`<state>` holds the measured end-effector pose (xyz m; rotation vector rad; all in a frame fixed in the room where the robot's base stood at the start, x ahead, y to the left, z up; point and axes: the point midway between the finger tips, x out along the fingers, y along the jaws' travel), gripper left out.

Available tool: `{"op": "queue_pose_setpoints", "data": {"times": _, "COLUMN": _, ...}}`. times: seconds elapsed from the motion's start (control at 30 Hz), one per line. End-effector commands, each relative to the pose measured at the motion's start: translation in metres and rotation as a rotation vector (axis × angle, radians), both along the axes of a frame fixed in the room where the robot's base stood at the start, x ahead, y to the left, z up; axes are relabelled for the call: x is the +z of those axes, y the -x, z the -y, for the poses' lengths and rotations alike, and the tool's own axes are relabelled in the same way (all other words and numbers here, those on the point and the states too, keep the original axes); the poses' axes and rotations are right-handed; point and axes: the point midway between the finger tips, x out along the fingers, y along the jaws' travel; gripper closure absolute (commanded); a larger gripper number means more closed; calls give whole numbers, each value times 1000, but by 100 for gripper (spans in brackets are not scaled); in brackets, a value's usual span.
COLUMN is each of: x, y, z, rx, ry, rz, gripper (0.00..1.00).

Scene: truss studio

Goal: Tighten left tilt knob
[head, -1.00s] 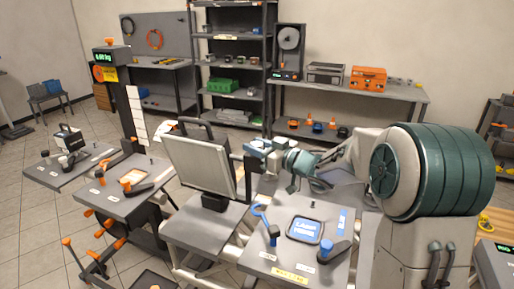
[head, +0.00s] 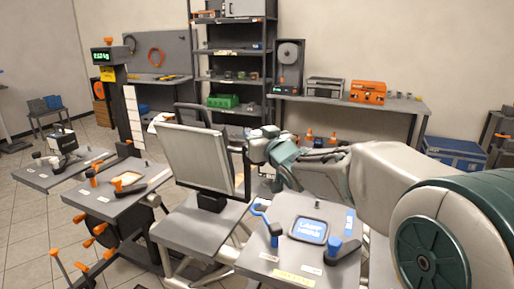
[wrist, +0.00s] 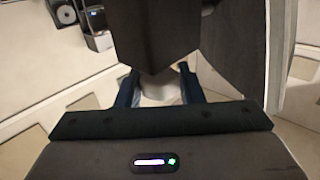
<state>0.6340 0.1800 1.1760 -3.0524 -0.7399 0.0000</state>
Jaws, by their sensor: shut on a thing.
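A tilting panel (head: 195,158) stands leaning back on a grey table at the middle of the head view. A dark upright bracket (head: 243,170) is at its right edge. My gripper (head: 262,142) is at the upper end of this bracket, reaching in from the right; its fingers are hard to make out there. In the wrist view my gripper (wrist: 158,88) has a finger on each side of a pale round knob (wrist: 160,92) and is shut on it. A dark block (wrist: 155,35) just beyond hides part of the knob. The head view does not show the knob.
A station with a blue-lit screen (head: 309,231) and a blue-knobbed handle (head: 343,245) is below my arm. A station with orange handles (head: 128,182) stands left of the panel. Shelving (head: 235,75) and a bench (head: 350,103) stand behind.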

Motion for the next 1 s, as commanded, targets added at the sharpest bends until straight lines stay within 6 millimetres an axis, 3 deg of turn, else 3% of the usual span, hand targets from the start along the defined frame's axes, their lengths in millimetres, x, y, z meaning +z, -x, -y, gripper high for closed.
{"op": "queue_pose_setpoints", "data": {"times": 0.73, "x": -1, "y": 0, "z": 0, "rx": -54, "ry": 2, "rz": -4, "gripper": 89}}
{"op": "queue_pose_setpoints", "data": {"times": 0.77, "x": -1, "y": 0, "z": 0, "rx": -54, "ry": 2, "rz": -4, "gripper": 63}}
{"op": "queue_pose_setpoints", "data": {"times": 0.83, "x": -1, "y": 0, "z": 0, "rx": -53, "ry": 1, "rz": -3, "gripper": 45}}
{"op": "queue_pose_setpoints", "data": {"times": 1.0, "x": -1, "y": 0, "z": 0, "rx": -53, "ry": 1, "rz": -2, "gripper": 45}}
